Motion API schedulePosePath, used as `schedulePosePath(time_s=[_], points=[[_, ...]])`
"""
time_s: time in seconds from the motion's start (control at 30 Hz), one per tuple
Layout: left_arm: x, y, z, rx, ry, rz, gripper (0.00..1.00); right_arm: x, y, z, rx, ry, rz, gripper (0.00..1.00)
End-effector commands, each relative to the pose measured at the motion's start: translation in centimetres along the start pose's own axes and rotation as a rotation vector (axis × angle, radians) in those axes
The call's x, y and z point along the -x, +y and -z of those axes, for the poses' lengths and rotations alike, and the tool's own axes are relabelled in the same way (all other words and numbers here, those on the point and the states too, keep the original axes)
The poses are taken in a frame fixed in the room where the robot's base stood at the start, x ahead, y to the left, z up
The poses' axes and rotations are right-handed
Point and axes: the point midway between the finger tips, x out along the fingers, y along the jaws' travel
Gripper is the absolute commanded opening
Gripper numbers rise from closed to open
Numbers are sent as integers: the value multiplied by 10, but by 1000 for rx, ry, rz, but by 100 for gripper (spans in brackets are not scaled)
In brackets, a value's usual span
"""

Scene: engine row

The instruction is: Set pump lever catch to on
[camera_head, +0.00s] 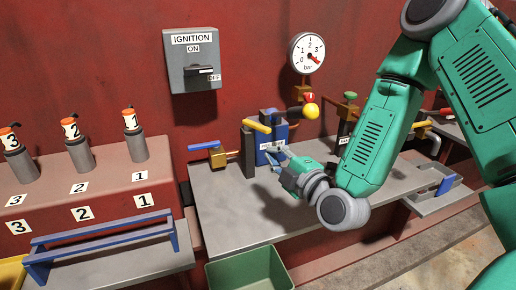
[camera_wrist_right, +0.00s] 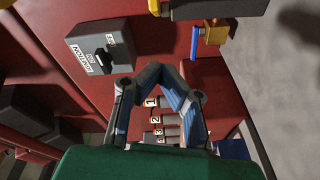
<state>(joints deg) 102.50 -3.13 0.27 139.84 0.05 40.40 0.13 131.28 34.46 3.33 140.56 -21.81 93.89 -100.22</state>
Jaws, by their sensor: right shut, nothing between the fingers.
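The pump (camera_head: 270,141) is a blue block with a partly hidden white label, standing on the grey bench against the red wall. A yellow lever (camera_head: 257,125) lies at its upper left, by a dark upright post (camera_head: 248,152). A yellow ball (camera_head: 312,111) with a red part above it is at the pump's upper right. I cannot tell which part is the catch. My right gripper (camera_head: 275,160) is just in front of the pump, shut and empty. In the right wrist view its fingertips (camera_wrist_right: 161,70) meet. My left gripper is not in view.
An ignition switch box (camera_head: 192,62) and a gauge (camera_head: 305,53) are on the wall. A blue-handled valve (camera_head: 212,152) stands left of the post. Several numbered cylinders (camera_head: 77,150) stand at the left. A green bin (camera_head: 250,270) is below the bench (camera_head: 230,215), whose front is clear.

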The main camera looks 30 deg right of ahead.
Motion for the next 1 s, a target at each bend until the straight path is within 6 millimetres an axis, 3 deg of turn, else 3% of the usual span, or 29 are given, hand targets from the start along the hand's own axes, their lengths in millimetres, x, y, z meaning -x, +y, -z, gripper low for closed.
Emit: schedulePosePath(time_s=[0.03,0.2,0.37,0.57,0.87,1.0], points=[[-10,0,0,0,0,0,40,1,-4,3,72,-3,-1,0],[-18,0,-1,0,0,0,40,3,-4,13,257,-11,5,0],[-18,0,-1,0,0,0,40,-2,-3,16,309,-12,9,0],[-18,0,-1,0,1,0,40,-31,-2,15,308,-14,6,0],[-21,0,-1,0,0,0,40,-96,-4,14,308,-14,8,0],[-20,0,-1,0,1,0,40,-101,3,-5,304,-17,7,0]])
